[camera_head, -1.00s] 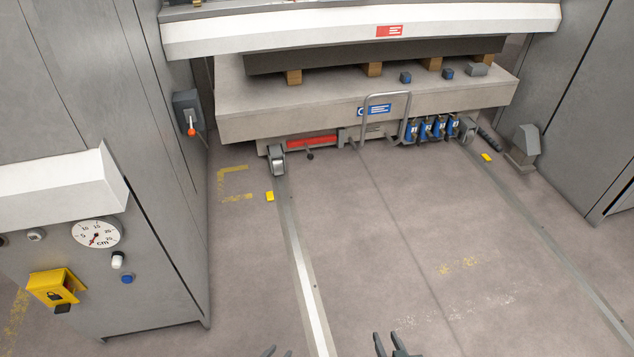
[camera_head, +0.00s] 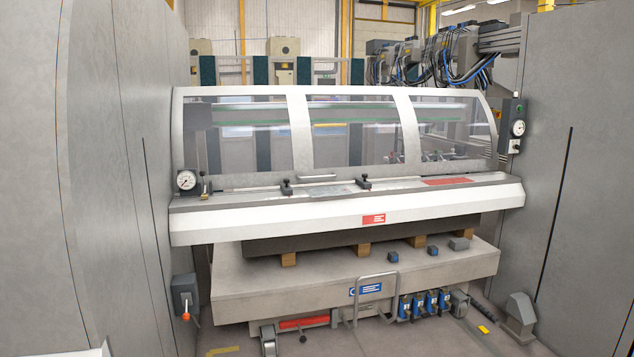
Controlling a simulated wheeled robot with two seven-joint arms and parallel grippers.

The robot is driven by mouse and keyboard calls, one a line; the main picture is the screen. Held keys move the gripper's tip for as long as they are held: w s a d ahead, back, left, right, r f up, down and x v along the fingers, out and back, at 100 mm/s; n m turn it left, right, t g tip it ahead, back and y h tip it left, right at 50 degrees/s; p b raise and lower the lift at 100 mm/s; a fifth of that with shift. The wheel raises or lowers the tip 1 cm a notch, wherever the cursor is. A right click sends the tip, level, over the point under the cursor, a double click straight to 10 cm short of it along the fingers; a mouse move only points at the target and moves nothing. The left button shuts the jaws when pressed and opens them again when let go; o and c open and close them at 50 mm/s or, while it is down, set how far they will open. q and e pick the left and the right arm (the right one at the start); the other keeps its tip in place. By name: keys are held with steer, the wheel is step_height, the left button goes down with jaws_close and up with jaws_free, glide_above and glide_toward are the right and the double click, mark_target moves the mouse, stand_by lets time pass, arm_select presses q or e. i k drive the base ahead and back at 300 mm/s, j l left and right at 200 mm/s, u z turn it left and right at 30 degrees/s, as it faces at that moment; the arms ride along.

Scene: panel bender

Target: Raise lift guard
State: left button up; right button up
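The lift guard (camera_head: 301,133) is a curved, light grey frame with clear panes. It stands behind the white front beam (camera_head: 290,222), its lower edge close to the beam's top surface. A small handle (camera_head: 332,177) sits at the middle of its lower rail. Machinery shows through the panes. Neither of my grippers shows in the head view now.
Tall grey cabinets stand at the left (camera_head: 85,170) and right (camera_head: 590,180). A cart (camera_head: 250,285) with a push handle (camera_head: 377,292) stands below the beam. A switch box with an orange-tipped lever (camera_head: 184,297) is on the left. Little floor shows.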

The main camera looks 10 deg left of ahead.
mark_target(303, 172)
steer(key=i+l+u, duration=0.1)
steer(key=i+l, duration=0.15)
steer(key=i, duration=0.15)
steer(key=i+l+u, duration=0.15)
steer(key=i+l, duration=0.2)
steer(key=i+l+u, duration=0.1)
steer(key=i+l, duration=0.25)
steer(key=i+l+u, duration=0.1)
steer(key=i+l, duration=0.25)
steer(key=i+l+u, duration=0.1)
steer(key=i+l, duration=0.3)
steer(key=i+l+u, duration=0.15)
steer(key=i+l, duration=0.2)
steer(key=i+l+u, duration=0.1)
steer(key=i+l, duration=0.2)
steer(key=l, duration=0.25)
steer(key=i+l+u, duration=0.1)
steer(key=i+l, duration=0.2)
steer(key=l, duration=0.2)
